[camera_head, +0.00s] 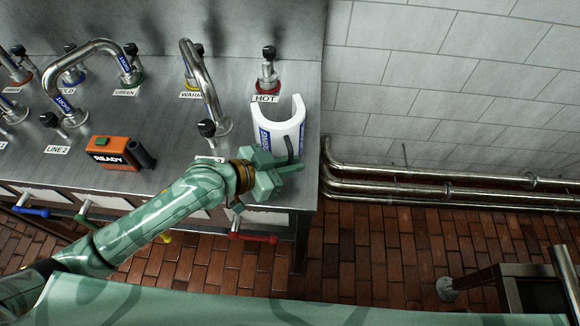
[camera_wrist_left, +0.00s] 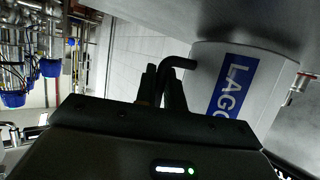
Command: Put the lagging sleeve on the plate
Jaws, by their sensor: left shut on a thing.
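The lagging sleeve (camera_head: 283,132) is a white, C-shaped shell with a blue label and a dark bent handle. It is upright at the right end of the steel bench, in front of the HOT fitting. My left gripper (camera_head: 290,168) is shut on its handle, at the sleeve's near side. The left wrist view shows the dark handle (camera_wrist_left: 180,63) between my fingers (camera_wrist_left: 162,88) and the white sleeve (camera_wrist_left: 202,72) to their right. I cannot tell whether the sleeve touches the bench. I cannot make out a separate plate. My right gripper is not in view.
The steel bench top (camera_head: 160,185) carries bent pipes (camera_head: 203,75), black-knobbed valves and an orange READY box (camera_head: 113,152). The HOT valve (camera_head: 267,75) stands just behind the sleeve. Wall pipes (camera_head: 430,178) run right of the bench. Coloured lever handles (camera_head: 252,237) project below its front edge.

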